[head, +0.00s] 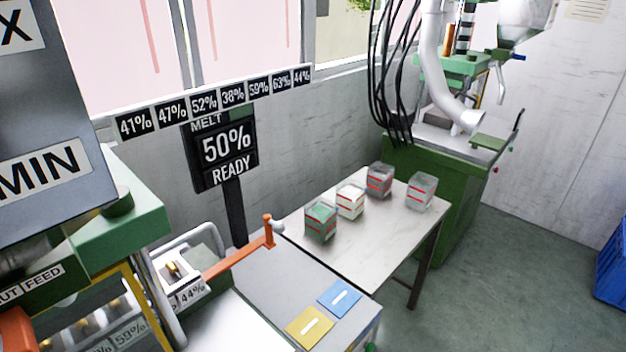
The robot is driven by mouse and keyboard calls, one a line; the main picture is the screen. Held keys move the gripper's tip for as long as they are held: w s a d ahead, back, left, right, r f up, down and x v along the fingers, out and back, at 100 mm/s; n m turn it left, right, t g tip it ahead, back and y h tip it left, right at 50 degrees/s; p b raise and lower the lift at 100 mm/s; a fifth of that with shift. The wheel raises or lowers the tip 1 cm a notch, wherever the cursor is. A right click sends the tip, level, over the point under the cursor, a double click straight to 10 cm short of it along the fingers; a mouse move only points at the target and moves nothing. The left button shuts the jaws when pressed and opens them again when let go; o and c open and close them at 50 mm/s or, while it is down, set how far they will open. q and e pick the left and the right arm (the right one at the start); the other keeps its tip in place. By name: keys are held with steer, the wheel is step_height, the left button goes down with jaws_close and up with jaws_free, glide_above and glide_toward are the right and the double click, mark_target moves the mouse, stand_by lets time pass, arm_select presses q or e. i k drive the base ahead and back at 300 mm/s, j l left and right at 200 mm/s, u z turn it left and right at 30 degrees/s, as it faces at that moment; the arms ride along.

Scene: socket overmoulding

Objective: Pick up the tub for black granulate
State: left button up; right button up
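Several small see-through tubs with red bands stand on the light table. The one with dark grey contents (380,180) is at the back and looks like the tub for black granulate. A green-filled tub (320,220) is nearest on the left, and a white-filled tub (351,200) stands between it and the dark one. A paler grey tub (421,191) stands apart on the right; I cannot tell what it holds. All are upright. Neither of my grippers is in view.
The light table (365,245) has a bare front area. A bench with a blue plate (339,298) and a yellow plate (309,327) adjoins it, with an orange lever (240,260). A green machine (455,180) stands behind. Floor (500,290) is clear at right; a blue crate (612,270) is at the edge.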

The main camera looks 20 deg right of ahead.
mark_target(378, 179)
steer(key=i+l+u, duration=0.1)
steer(key=l+u, duration=0.35)
steer(key=l, duration=0.3)
steer(key=l+u, duration=0.45)
steer(key=l, duration=0.25)
steer(key=k+l+u, duration=0.2)
steer(key=l+u, duration=0.25)
steer(key=l, duration=0.25)
